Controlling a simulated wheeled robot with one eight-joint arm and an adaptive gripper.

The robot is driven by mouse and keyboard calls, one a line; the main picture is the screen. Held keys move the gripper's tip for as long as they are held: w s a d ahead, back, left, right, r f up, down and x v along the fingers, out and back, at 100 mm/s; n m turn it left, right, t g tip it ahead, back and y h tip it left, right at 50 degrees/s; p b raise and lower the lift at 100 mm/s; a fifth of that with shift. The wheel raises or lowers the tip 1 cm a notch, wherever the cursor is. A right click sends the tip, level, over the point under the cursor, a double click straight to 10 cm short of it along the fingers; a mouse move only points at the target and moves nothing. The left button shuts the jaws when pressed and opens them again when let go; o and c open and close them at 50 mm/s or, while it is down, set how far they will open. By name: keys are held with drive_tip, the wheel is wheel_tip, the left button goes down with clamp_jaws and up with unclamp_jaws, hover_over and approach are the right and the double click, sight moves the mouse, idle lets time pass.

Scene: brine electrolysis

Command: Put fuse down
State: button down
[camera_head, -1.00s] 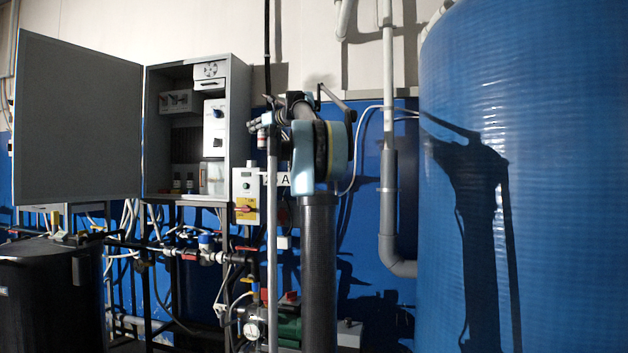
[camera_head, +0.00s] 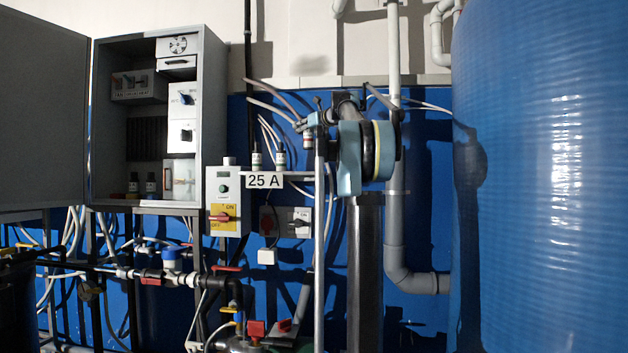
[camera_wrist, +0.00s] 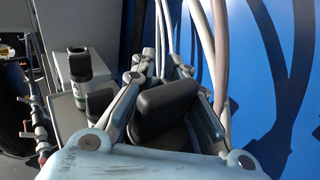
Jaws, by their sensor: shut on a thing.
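My gripper (camera_head: 308,128) is shut near the right end of the narrow shelf marked 25 A (camera_head: 264,181). Two similar fuses stand upright on the shelf, one at left (camera_head: 256,160) and one nearer my gripper (camera_head: 280,158). In the wrist view, my gripper (camera_wrist: 160,85) has a dark rounded block between its fingers, which hides much of what it holds. A black-capped fuse (camera_wrist: 100,95) stands left of the fingers.
An open grey cabinet (camera_head: 215,110) stands at left, with two more small fuses inside. A switch box (camera_head: 223,200) sits left of the shelf. Loose cables hang behind the shelf. Pipes (camera_head: 394,230) and a large blue tank (camera_head: 540,180) are at right.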

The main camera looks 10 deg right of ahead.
drive_tip(key=shift+w+d, duration=0.1)
drive_tip(key=shift+d, duration=0.15)
wheel_tip(320, 180, down, 10)
idle(0.8)
drive_tip(key=c, duration=1.4)
unclamp_jaws()
drive_tip(key=v, duration=1.2)
